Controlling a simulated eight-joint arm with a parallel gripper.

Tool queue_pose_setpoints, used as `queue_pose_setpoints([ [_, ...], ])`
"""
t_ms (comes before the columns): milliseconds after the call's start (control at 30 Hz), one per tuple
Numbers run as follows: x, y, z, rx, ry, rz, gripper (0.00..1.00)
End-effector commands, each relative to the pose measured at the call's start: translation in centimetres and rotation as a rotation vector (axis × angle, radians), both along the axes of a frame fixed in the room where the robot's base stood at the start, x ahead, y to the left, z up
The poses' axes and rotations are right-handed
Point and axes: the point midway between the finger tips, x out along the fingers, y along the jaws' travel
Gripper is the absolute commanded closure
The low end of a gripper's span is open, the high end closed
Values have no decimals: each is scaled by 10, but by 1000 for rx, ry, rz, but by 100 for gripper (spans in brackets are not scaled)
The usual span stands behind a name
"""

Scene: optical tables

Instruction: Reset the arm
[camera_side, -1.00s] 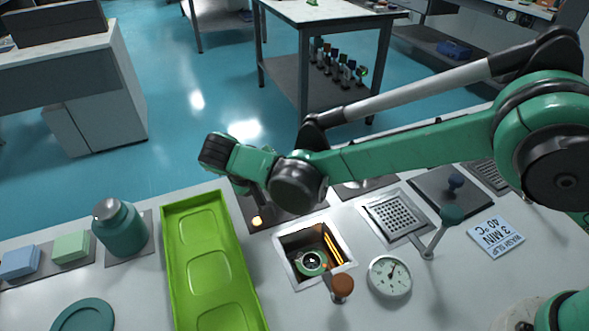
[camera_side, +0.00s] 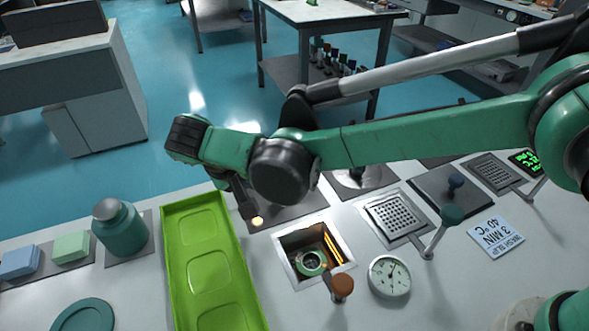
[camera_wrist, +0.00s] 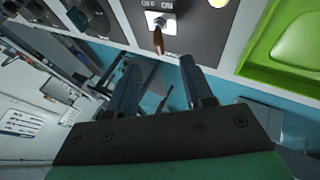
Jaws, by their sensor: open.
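My gripper (camera_wrist: 161,58) shows in the wrist view with its two dark fingers apart and nothing between them. Beyond the fingertips is a brown-handled toggle switch (camera_wrist: 158,38) on a dark panel marked OFF and ON; whether they touch is not clear. In the side view my green arm reaches in from the right over the back of the bench (camera_side: 460,290), its wrist bent at the left. The gripper itself is mostly hidden or hard to make out there.
A lime-green tray (camera_side: 207,318) lies left of a square well (camera_side: 283,268) holding a round green-rimmed part (camera_side: 311,262). A lit lamp (camera_side: 257,221), dial gauge (camera_side: 390,277), brown knob (camera_side: 342,286) and green bottle (camera_side: 120,232) stand nearby. Open floor lies behind.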

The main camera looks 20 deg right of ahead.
Motion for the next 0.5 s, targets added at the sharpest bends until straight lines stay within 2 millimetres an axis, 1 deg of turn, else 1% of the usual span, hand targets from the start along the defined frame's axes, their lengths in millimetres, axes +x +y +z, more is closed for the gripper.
queue_pose_setpoints([
  [333,-1,0,3,2,1,-1,54],
  [433,2,-10,11,20,11,1,54],
  [500,4,-25,21,48,26,5,54],
])
